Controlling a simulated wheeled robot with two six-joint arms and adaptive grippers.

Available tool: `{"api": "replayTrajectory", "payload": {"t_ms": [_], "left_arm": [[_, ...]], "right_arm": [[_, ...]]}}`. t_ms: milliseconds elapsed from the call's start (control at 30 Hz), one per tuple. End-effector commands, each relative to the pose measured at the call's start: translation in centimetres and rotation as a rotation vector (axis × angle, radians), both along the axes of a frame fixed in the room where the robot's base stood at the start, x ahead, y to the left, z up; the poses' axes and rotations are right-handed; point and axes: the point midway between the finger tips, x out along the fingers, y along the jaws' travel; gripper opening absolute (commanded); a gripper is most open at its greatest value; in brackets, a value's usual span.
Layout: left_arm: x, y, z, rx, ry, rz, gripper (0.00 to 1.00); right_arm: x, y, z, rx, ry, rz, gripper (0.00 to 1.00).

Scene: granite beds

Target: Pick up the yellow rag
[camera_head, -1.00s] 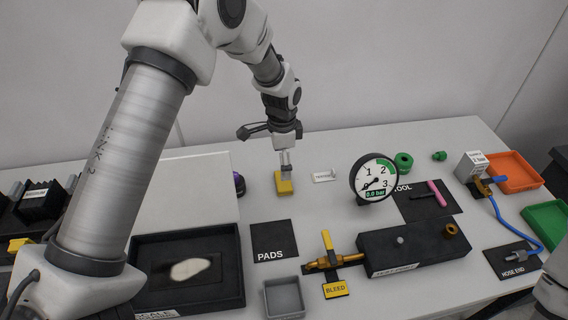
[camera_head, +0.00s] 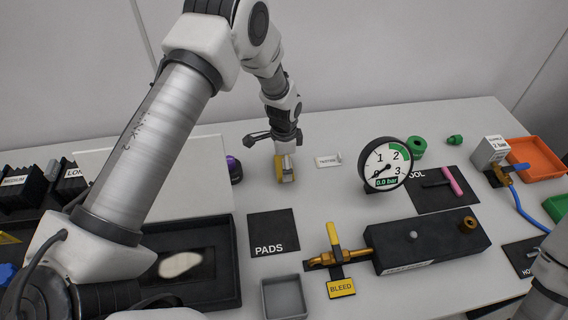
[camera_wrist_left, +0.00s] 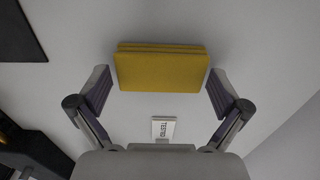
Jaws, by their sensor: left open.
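The yellow rag (camera_head: 279,169) is a small folded block near the back of the grey table. In the left wrist view the rag (camera_wrist_left: 160,68) lies flat between the spread fingers of my left gripper (camera_wrist_left: 159,88), with a gap on each side. In the head view my left gripper (camera_head: 286,169) points down at the rag and partly covers it. It is open and holds nothing. Whether the rag still rests on the table is hard to see, but it looks so. My right gripper is out of view.
A small white label (camera_head: 328,160) lies right of the rag, and a purple round thing (camera_head: 235,169) stands to its left. A pressure gauge (camera_head: 386,164) stands farther right. The black PADS mat (camera_head: 272,228) lies in front, with clear table between.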

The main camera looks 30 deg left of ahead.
Motion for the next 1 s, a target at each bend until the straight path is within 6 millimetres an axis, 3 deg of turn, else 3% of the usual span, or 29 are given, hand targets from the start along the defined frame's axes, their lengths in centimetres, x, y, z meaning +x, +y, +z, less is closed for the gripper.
{"api": "replayTrajectory", "payload": {"t_ms": [200,300,667,767,1000], "left_arm": [[0.1,0.0,-0.3,0.0,-0.001,0.0,1.0],[0.0,0.0,-0.3,0.0,-0.001,0.0,0.69],[0.1,0.0,0.0,0.0,-0.002,-0.001,0.69],[0.2,0.0,1.2,0.001,-0.004,-0.001,0.69],[0.2,0.0,6.9,0.0,-0.006,-0.001,0.69]], "right_arm": [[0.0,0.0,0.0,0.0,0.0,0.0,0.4],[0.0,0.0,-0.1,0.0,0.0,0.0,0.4],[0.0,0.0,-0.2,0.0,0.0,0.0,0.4],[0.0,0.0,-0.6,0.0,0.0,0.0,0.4],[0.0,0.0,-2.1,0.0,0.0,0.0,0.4]]}}
